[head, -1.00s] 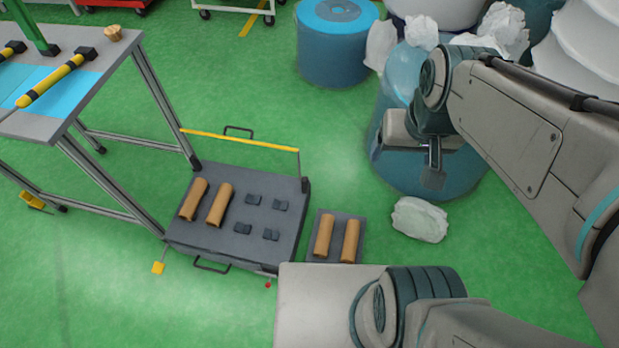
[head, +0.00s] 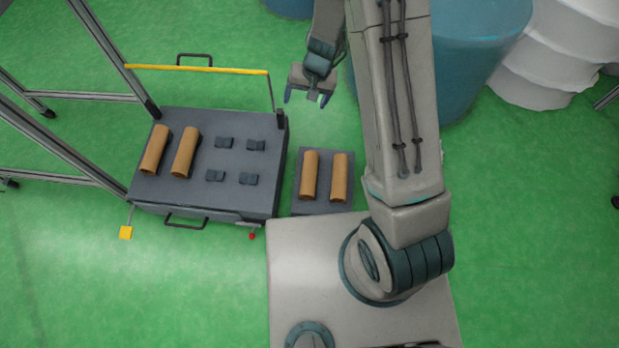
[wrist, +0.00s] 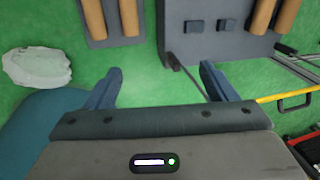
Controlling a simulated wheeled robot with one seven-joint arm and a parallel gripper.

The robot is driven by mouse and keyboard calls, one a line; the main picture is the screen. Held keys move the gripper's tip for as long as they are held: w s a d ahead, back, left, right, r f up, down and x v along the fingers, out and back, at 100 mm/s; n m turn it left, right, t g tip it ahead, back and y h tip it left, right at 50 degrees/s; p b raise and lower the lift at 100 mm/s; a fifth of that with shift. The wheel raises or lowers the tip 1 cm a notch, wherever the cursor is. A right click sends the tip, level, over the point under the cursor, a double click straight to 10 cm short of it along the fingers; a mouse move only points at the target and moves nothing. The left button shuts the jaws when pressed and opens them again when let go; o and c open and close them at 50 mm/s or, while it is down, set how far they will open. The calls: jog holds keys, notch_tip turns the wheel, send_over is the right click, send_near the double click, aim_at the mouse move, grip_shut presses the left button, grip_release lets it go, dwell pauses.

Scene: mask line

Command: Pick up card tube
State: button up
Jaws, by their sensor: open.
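Two tan card tubes, a left one (head: 310,176) and a right one (head: 340,177), lie side by side on a small grey tray (head: 322,208) beside the cart. Two more card tubes, one at the far left (head: 155,149) and one next to it (head: 185,152), lie on the dark grey cart (head: 207,184). My gripper (head: 306,98) is open and empty, above the floor beyond the small tray. The tray's tubes show at the top of that view (wrist: 129,17).
Several small dark blocks (head: 224,142) sit on the cart beside its tubes. A yellow bar (head: 197,69) runs along the cart's far side. A blue drum (head: 480,60) stands at the upper right.

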jog(key=h+b, duration=0.1)
jog(key=b, duration=0.4)
send_over(309, 172)
jog(key=w, duration=0.2)
notch_tip(309, 172, down, 18)
jog(key=shift+m+g+h, duration=0.4)
jog(key=shift+h, duration=0.3)
jog(key=f+b, duration=0.2)
jog(key=f, duration=0.5)
jog(key=s+f+b, duration=0.1)
jog(key=f+b, duration=0.1)
jog(key=f, duration=0.5)
jog(key=f+b, duration=0.2)
jog(key=f, duration=0.5)
jog(key=shift+s+d, duration=0.3)
jog(key=shift+d, duration=0.05)
jog(key=shift+s+a+f+b, duration=0.15)
jog(key=shift+f+b, duration=0.55)
jog(key=shift+f, duration=0.9)
jog(key=shift+s+a+f+b, duration=0.15)
jog(key=shift+f+b, duration=0.55)
jog(key=shift+f, duration=0.85)
jog(key=shift+w, duration=0.1)
jog(key=c, duration=1.1)
